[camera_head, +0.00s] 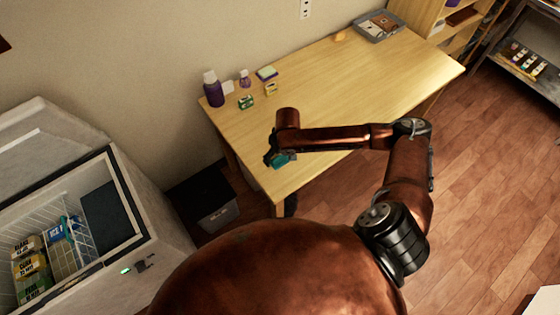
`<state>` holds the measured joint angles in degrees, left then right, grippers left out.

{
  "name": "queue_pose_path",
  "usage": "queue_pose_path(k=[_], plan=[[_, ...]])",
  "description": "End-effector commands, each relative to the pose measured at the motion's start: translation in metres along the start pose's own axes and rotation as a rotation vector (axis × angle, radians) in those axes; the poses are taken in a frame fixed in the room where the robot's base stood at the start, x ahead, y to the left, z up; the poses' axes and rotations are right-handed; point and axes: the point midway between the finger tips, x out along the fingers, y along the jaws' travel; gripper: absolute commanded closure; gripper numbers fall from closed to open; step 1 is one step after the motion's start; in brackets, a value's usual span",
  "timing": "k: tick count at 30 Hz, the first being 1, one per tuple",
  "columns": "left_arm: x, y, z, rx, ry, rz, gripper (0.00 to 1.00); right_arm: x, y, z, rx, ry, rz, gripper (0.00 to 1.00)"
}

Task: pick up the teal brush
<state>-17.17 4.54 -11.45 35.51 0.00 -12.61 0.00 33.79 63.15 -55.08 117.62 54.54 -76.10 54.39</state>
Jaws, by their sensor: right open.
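The teal brush (284,159) shows as a small teal patch at the near left end of the wooden table (375,85). My right gripper (272,160) is right at it, pointing down, with its dark fingers at the left side of the teal patch. The gripper is open. My wrist and fingers hide part of the brush, and I cannot tell whether the fingers touch it. My left gripper is not in view.
A purple bottle (213,90), a small purple bottle (245,78) and several small boxes stand at the table's back left. A grey tray (379,27) is at the far end. An open freezer (125,190) stands at left. The table's middle is clear.

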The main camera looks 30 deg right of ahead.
Motion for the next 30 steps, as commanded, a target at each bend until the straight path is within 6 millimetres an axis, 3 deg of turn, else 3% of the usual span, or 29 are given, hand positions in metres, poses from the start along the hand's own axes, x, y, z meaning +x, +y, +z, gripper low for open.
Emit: queue_pose_path(k=[11,18,28,30], plan=[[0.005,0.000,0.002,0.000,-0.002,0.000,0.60,0.035,0.008,-0.003,0.014,-0.004,0.006,0.22],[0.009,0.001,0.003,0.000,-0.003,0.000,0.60,0.069,0.012,-0.005,0.012,-0.004,0.006,0.22],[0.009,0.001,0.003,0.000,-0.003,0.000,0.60,0.076,0.012,-0.005,0.011,-0.003,0.006,0.22],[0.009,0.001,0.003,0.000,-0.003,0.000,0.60,0.076,0.012,-0.005,0.011,-0.002,0.006,0.26]])
